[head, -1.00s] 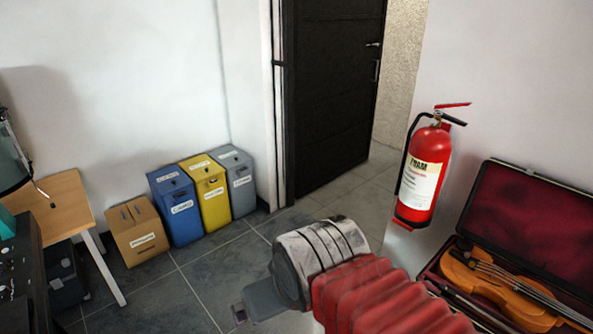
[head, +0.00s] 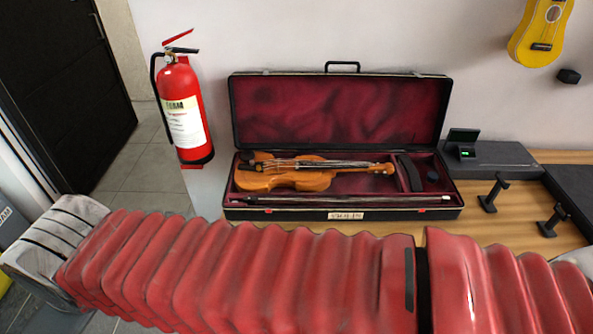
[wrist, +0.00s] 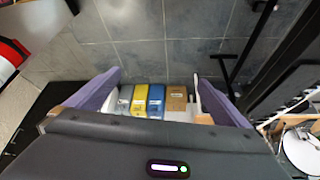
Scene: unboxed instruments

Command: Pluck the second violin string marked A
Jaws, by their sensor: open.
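The violin (head: 285,181) is orange-brown and lies in an open black case (head: 345,214) with a dark red lining, in the middle of the head view. Its neck points right. The strings run along its top, too small to tell apart, and no letter A can be read. The bow (head: 330,200) lies in front of it. My gripper (wrist: 158,85) shows in the wrist view, its two purple-grey fingers wide apart with nothing between them.
My red-sleeved arm crosses the front of the head view. A red fire extinguisher (head: 184,112) hangs left of the case. A yellow ukulele (head: 541,32) hangs on the wall at right, above a wooden table (head: 520,240) with black stands.

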